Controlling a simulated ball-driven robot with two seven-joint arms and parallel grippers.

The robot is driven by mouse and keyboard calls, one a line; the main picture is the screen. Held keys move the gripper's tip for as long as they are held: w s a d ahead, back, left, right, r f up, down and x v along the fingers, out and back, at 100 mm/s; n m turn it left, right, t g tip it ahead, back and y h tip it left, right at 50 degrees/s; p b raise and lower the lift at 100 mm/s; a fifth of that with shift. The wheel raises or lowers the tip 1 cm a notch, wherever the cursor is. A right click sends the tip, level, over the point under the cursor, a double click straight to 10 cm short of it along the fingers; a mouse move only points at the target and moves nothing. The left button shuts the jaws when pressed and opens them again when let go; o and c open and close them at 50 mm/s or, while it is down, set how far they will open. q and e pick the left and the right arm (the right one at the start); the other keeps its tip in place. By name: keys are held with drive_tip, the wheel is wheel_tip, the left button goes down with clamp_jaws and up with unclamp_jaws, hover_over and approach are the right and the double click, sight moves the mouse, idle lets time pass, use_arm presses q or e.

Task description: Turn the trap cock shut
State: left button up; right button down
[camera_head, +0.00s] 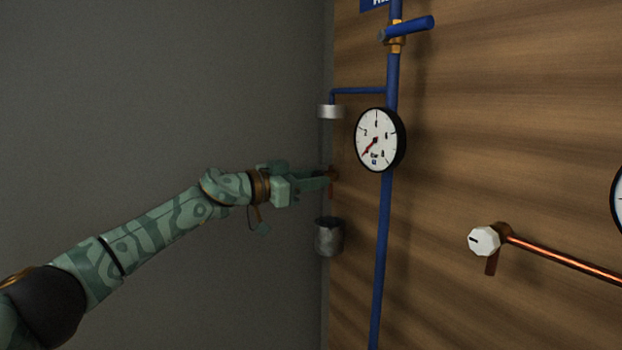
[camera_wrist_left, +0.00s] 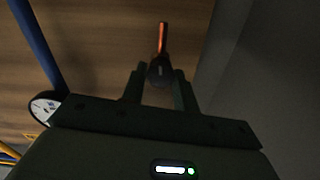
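The trap cock shows in the left wrist view as a dark round knob (camera_wrist_left: 160,72) with a copper-coloured pipe running up from it. In the head view the copper-brown fitting (camera_head: 333,173) is low on the wood wall near the corner, mostly hidden by my left gripper (camera_head: 324,179). In the left wrist view the fingers of my left gripper (camera_wrist_left: 159,78) lie on either side of the knob, with no clear gap. The gripper looks shut on it. My right gripper is in neither view.
A grey metal cup (camera_head: 329,237) is just below the gripper. A blue pipe (camera_head: 383,250) with a round gauge (camera_head: 379,140) and a blue-handled valve (camera_head: 408,28) runs beside it. A white knob (camera_head: 483,241) on a copper pipe is further right. The grey wall (camera_head: 200,90) is bare.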

use_arm(q)
drive_tip(key=m+p, duration=0.2)
drive_tip(key=p, duration=0.1)
drive_tip(key=shift+r, duration=0.3)
drive_tip(key=shift+f+m+p, duration=0.25)
drive_tip(key=shift+m+p, duration=0.1)
drive_tip(key=shift+m, duration=0.75)
drive_tip(key=o, duration=1)
drive_tip(key=b+v, duration=0.3)
drive_tip(key=v, duration=1.3)
drive_tip(key=shift+s+a+b, duration=0.15)
drive_tip(key=shift+b, duration=0.15)
